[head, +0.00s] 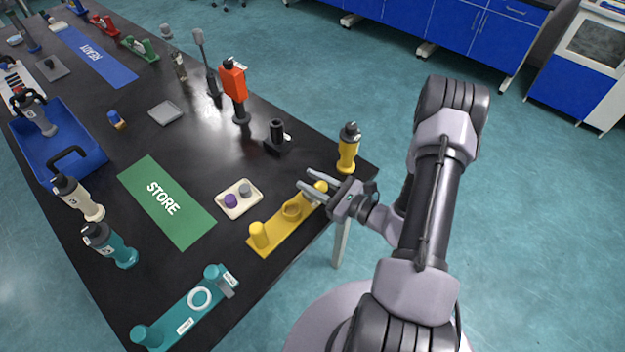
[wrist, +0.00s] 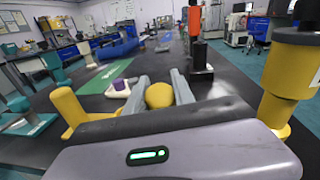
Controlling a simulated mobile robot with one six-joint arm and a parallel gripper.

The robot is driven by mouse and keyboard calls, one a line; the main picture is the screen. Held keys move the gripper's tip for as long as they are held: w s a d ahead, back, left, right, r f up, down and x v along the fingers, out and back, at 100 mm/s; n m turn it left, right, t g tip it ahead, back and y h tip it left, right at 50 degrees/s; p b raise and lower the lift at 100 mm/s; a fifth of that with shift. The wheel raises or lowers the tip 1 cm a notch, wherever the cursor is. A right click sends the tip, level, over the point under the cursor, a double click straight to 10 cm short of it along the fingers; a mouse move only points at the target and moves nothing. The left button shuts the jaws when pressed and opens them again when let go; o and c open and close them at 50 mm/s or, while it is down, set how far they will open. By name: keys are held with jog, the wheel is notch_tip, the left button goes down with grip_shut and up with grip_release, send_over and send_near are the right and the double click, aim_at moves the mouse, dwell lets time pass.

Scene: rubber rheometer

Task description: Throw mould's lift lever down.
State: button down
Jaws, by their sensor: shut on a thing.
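A yellow mould (head: 272,231) lies at the table's front right edge, a flat base with an upright post at its left end and a ring-like seat near its middle. My gripper (head: 310,190) reaches over its right end, at the table edge. In the wrist view a rounded yellow knob (wrist: 159,95) sits between the two grey fingers, which are shut on it. I take it for the mould's lift lever; its lower part is hidden by my gripper, and I cannot tell how far it is tilted.
A yellow bottle-like tool (head: 348,150) stands close beside my gripper, at the table corner. A teal mould (head: 182,312) lies nearer the front. A cream tray (head: 239,208) with small plugs, the green STORE mat (head: 165,203) and a red tool (head: 233,85) stand further in.

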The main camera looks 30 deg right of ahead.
jog(key=g+p, duration=0.1)
jog(key=p, duration=0.1)
jog(key=w+r+g+p, duration=0.1)
jog(key=p, duration=0.1)
jog(key=shift+w+a+h, duration=0.1)
jog(key=shift+a+h, duration=0.15)
jog(key=shift+h, duration=0.15)
jog(key=w+g+p, duration=0.1)
jog(key=p, duration=0.1)
jog(key=g+h+p, duration=0.1)
jog(key=p, duration=0.1)
jog(key=shift+w+a+f, duration=0.1)
jog(key=shift+w+a, duration=0.2)
jog(key=shift+w, duration=0.05)
jog(key=w+g+p, duration=0.1)
jog(key=w+f+g+h+p, duration=0.1)
jog(key=g+p, duration=0.1)
jog(key=shift+a+f+m, duration=0.15)
jog(key=shift+a+m, duration=0.15)
jog(key=shift+m, duration=0.1)
jog(key=shift+w+a+f+g+h+p, duration=0.15)
jog(key=shift+w+f+g+h+p, duration=0.3)
jog(key=shift+g+p, duration=0.45)
jog(key=shift+w+a+f+g+h+p, duration=0.15)
jog(key=shift+f+g+h+p, duration=0.3)
jog(key=shift+g+p, duration=0.45)
jog(key=shift+f, duration=0.15)
